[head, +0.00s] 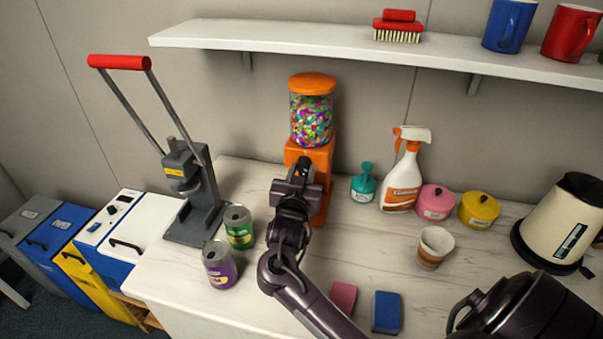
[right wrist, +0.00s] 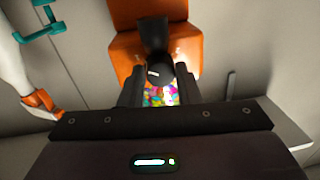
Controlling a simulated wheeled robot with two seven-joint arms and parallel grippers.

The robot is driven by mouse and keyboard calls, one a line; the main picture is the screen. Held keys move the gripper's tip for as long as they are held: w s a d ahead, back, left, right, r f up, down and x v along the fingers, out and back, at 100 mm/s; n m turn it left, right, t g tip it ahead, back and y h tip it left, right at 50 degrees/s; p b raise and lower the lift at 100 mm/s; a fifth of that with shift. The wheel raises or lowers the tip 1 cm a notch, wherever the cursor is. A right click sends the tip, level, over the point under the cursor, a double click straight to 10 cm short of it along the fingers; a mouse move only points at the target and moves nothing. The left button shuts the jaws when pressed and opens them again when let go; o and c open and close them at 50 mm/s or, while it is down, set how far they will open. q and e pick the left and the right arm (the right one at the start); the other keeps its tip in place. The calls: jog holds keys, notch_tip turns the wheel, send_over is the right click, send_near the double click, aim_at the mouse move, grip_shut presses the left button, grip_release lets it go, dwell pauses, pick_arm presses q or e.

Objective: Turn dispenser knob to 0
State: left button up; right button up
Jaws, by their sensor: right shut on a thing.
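The orange candy dispenser (head: 312,84) stands at the back of the counter against the wall, with a clear jar of colourful candies on an orange base. My right gripper (head: 303,172) is at the front of the base. In the right wrist view, its two fingers (right wrist: 159,75) are shut on the black dispenser knob (right wrist: 154,38), one on each side. A small white mark shows on the knob, but I cannot read which number it points at. The dispenser's orange body (right wrist: 126,50) is behind the knob. My left gripper is not in view.
A green can (head: 239,228) and a purple can (head: 219,265) stand left of my right arm. A teal bottle (head: 364,184), a spray bottle (head: 404,178), a paper cup (head: 434,248) and a cream kettle (head: 565,222) are to the right. A grey press (head: 195,185) stands left.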

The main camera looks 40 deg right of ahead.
jog(key=shift+r+n+p, duration=0.2)
jog(key=shift+n+p, duration=0.3)
jog(key=shift+p, duration=0.45)
jog(key=n+p, duration=0.3)
jog(key=p, duration=0.2)
jog(key=shift+r+g, duration=0.15)
jog(key=shift+g, duration=0.15)
jog(key=shift+f+n+p, duration=0.2)
jog(key=shift+n+p, duration=1.05)
jog(key=shift+n, duration=0.15)
jog(key=o, duration=1)
jog(key=shift+s+a+f, duration=0.15)
jog(key=shift+s+a, duration=0.1)
jog(key=b+v, duration=0.1)
jog(key=v, duration=0.2)
jog(key=b+v, duration=0.1)
jog(key=v, duration=0.3)
jog(key=shift+r, duration=0.25)
